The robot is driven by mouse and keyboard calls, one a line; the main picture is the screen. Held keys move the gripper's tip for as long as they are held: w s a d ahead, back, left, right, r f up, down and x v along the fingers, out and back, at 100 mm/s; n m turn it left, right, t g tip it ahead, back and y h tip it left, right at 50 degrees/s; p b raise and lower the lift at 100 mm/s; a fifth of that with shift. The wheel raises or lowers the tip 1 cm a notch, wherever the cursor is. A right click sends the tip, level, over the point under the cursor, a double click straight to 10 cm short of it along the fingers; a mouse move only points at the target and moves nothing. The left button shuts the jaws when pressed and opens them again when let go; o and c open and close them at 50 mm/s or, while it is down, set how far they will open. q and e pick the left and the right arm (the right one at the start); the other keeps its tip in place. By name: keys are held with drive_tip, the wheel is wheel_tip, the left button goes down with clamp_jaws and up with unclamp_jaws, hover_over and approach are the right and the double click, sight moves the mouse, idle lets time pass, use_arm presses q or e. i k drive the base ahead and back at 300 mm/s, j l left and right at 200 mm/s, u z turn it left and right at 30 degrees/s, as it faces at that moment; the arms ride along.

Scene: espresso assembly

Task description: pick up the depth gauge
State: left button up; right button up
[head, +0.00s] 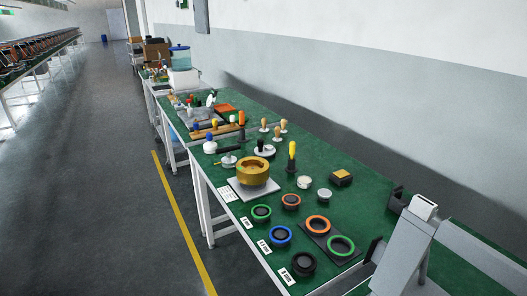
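No gripper of mine can be made out in the head view. I cannot tell for certain which item is the depth gauge. A tool with a yellow handle and black base (291,156) stands upright right of the block. A small pale round piece (304,182) and a grey round piece (324,195) are nearer its right side. All are small in view.
Several coloured rings (281,236) lie along the near part of the table. A black box with a yellow top (341,178) is at the right. Clear floor (95,200) runs along the left.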

sight(261, 150)
drive_tip(key=i+j+z, duration=0.1)
drive_tip(key=j, duration=0.25)
drive_tip(key=i+j+z, duration=0.1)
drive_tip(key=i+j, duration=0.15)
drive_tip(key=j, duration=0.15)
drive_tip(key=i+j+z, duration=0.1)
drive_tip(key=j, duration=0.3)
drive_tip(key=i+j+z, duration=0.1)
drive_tip(key=j, duration=0.3)
drive_tip(key=i, duration=0.15)
